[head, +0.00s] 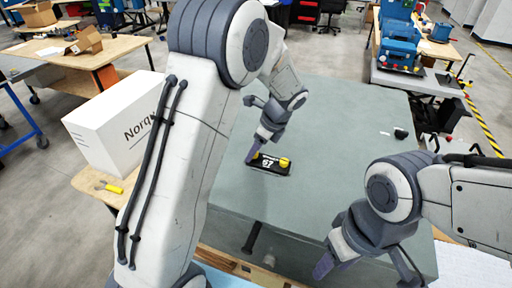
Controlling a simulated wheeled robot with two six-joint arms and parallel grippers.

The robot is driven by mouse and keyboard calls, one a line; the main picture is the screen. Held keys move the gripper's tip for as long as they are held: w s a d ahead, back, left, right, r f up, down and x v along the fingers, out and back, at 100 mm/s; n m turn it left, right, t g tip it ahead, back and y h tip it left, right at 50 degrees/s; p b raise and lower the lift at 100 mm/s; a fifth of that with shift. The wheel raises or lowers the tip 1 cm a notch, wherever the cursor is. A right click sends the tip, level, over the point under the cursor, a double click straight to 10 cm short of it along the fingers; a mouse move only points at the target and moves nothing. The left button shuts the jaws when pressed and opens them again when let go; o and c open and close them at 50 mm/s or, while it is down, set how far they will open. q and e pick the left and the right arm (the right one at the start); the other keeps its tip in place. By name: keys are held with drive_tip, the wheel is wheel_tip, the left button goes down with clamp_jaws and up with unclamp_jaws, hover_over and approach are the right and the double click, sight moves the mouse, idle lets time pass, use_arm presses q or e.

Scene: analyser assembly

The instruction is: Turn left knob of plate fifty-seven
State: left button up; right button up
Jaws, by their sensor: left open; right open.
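A small black plate (272,168) with white markings lies on the grey-green table top. The digits are too small to read surely. A yellow knob (285,162) shows at its right end. A second bit of yellow shows at its left end, mostly hidden by my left gripper (252,156). That gripper points down at the plate's left end, with a purple finger beside or around that knob; I cannot tell whether it touches. It is open. My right gripper (362,268) is open and empty, low at the front right, away from the plate.
A white box (117,123) and a yellow-handled tool (112,188) lie on the wooden bench at left. A small black item (401,133) sits at the table's far right. A dark bar (252,238) is at the front edge. The table middle is largely clear.

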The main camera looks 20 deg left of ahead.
use_arm(q)
drive_tip(key=shift+c, duration=0.4)
clamp_jaws()
drive_tip(key=shift+n, duration=0.4)
